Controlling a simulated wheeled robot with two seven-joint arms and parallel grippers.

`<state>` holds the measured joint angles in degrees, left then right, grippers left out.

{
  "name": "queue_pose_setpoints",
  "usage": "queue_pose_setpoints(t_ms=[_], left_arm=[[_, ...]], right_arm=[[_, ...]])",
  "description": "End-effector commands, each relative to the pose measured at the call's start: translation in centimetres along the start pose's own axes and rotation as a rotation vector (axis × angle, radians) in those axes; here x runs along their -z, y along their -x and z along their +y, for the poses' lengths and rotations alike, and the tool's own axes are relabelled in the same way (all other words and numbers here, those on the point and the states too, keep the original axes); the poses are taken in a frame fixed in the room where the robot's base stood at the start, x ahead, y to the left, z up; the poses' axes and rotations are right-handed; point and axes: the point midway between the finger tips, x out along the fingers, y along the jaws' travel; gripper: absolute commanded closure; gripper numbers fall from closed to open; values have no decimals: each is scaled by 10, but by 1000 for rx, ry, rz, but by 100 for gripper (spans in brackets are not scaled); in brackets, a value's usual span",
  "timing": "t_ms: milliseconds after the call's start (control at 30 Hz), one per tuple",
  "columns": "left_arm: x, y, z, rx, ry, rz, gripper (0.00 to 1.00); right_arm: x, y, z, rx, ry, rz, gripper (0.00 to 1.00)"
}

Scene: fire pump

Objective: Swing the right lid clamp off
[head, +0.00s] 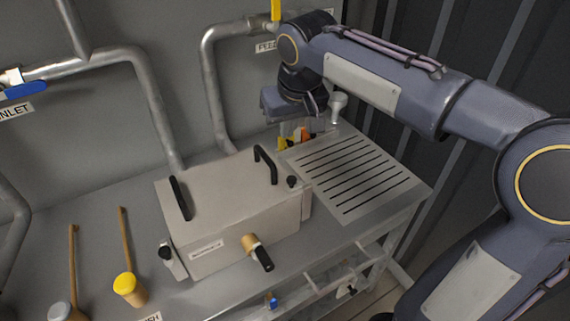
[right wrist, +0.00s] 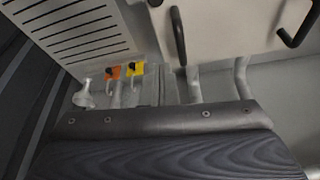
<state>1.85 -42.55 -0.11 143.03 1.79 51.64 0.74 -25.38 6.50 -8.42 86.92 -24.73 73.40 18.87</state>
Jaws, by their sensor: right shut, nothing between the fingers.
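The beige box with a lid (head: 225,205) stands on the bench, with two black lid handles. The right lid clamp (head: 292,182) shows its black knob at the lid's right edge; its lower part is hard to make out. A dark tip of it seems to show at the top edge of the right wrist view (right wrist: 155,3). The left lid clamp (head: 168,256), with a black knob, leans outward at the box's left front. My right gripper (head: 290,112) is shut and empty, above and behind the box, apart from the clamp. Its fingertips are largely hidden. My left gripper is not in view.
A slotted drainboard (head: 355,175) lies right of the box. Orange and yellow tagged valves (head: 295,138) and a white funnel-like piece (head: 338,105) stand behind. A brass valve with black handle (head: 255,250) juts from the front.

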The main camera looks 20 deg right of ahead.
Motion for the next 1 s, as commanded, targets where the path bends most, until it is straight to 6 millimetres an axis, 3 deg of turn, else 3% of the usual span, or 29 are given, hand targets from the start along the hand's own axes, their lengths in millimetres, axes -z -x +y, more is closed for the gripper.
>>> queue_pose_setpoints(t_ms=[267, 733, 1000], left_arm=[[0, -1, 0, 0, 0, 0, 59], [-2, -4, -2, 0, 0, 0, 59], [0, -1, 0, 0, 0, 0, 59]], right_arm=[[-1, -9, 0, 0, 0, -4, 100], [-2, -101, 0, 0, 1, -5, 100], [-34, -94, 0, 3, 2, 0, 100]])
